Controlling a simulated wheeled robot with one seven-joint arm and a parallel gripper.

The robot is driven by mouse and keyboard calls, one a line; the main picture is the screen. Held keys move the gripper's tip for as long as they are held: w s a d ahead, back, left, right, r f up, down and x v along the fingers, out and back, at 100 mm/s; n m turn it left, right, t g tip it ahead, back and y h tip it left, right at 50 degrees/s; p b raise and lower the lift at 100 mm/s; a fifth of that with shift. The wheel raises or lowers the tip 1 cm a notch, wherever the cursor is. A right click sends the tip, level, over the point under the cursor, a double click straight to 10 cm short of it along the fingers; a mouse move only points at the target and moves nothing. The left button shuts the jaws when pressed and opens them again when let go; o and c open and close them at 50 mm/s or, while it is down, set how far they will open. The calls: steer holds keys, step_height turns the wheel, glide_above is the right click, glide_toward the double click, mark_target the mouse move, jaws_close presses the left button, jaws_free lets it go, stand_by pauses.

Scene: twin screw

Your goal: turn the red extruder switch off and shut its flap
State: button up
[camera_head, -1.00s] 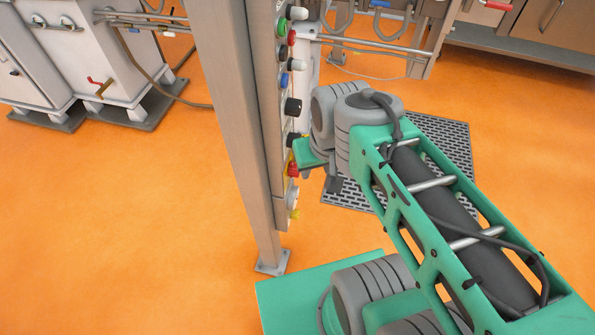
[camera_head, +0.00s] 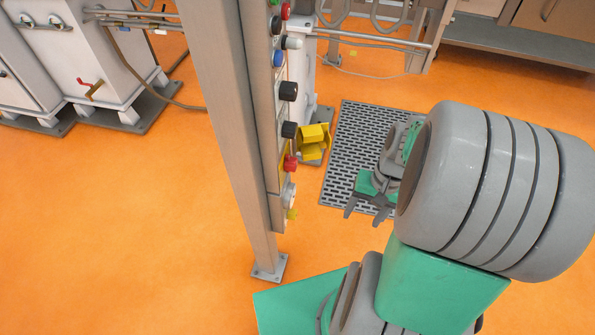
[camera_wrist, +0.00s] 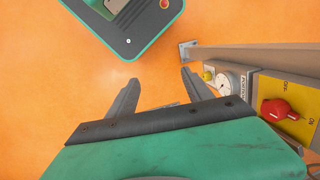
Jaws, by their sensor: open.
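The red extruder switch (camera_head: 290,162) is on the narrow panel on the metal post. In the wrist view the red switch (camera_wrist: 278,111) sits on a yellow plate at the right; I cannot tell its setting. The yellow flap (camera_head: 314,141) stands open, sticking out to the right of the panel just above the switch. My gripper (camera_head: 366,211) is open and empty, to the right of and a little below the switch, apart from the panel. Its two fingers (camera_wrist: 161,78) show spread in the wrist view, with the switch to their right.
The panel carries black knobs (camera_head: 288,91) above the switch and a round gauge (camera_wrist: 229,83) with a yellow knob (camera_wrist: 207,76) below it. The metal post (camera_head: 222,120) stands left of the panel. A dark floor grate (camera_head: 350,150) lies behind my gripper. Orange floor is open around.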

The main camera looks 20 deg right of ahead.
step_height(320, 180, down, 3)
steer(key=w+m+y, duration=0.1)
steer(key=w+m, duration=0.1)
steer(key=m+t+y, duration=0.4)
steer(key=m+t, duration=0.2)
steer(key=m, duration=0.9)
glide_toward(296, 164)
steer(key=a+f, duration=0.1)
steer(key=f, duration=0.1)
steer(key=x, duration=0.2)
steer(key=b+x, duration=0.1)
steer(key=x, duration=0.2)
steer(key=w+x, duration=0.1)
steer(key=x, duration=0.1)
steer(key=shift+w+a, duration=0.15)
steer(key=shift+w, duration=0.05)
jaws_close()
